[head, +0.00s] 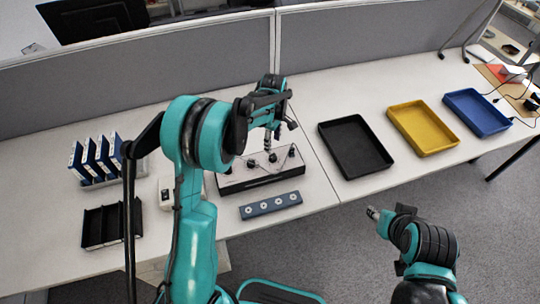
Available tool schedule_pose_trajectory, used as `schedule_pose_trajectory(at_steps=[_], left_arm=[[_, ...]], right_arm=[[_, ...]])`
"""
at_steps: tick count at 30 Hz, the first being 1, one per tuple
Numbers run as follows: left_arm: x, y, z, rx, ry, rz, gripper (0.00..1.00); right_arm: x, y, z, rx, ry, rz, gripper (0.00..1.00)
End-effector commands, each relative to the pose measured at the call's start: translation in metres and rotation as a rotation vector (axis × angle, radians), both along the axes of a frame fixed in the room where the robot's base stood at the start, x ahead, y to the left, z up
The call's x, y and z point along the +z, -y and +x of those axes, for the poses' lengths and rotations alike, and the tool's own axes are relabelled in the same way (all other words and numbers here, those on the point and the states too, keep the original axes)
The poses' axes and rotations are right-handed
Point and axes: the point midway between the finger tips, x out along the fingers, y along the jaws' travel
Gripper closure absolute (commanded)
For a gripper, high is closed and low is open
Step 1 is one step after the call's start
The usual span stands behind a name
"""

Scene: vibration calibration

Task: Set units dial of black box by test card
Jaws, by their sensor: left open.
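The black box (262,183) sits on the table in the middle, with a pale top panel bearing several dark knobs. Which knob is the units dial cannot be told at this size. My left gripper (271,138) is open and points down over the box's top; whether it touches a knob is unclear. My left arm hides part of the box's left side. No test card can be clearly made out. My right arm shows at the lower right, its end (374,213) out over the floor, away from the box; its jaws are not clear.
A blue-grey strip with several round spots (270,205) lies in front of the box. Blue-and-white upright items (97,157) and a black divided tray (103,226) are at left. Black (354,147), yellow (422,127) and blue (477,112) trays stand at right. A grey partition (345,48) runs behind.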

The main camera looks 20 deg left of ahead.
Motion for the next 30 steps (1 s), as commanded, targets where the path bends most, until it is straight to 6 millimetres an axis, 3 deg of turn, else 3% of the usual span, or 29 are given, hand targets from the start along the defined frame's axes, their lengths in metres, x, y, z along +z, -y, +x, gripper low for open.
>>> schedule_pose_trajectory(at_steps=[15,27,30], left_arm=[[-0.072,0.000,0.001,0.010,-0.004,0.000,0.51],[-0.080,0.000,0.001,0.009,-0.004,0.000,0.51],[-0.080,0.000,0.001,0.009,-0.004,0.000,0.77]], right_arm=[[-0.023,0.000,0.000,0.000,0.000,0.000,0.60],[-0.024,0.000,0.000,0.000,0.000,0.000,0.60],[-0.024,0.000,0.000,0.000,0.000,0.000,0.60]])
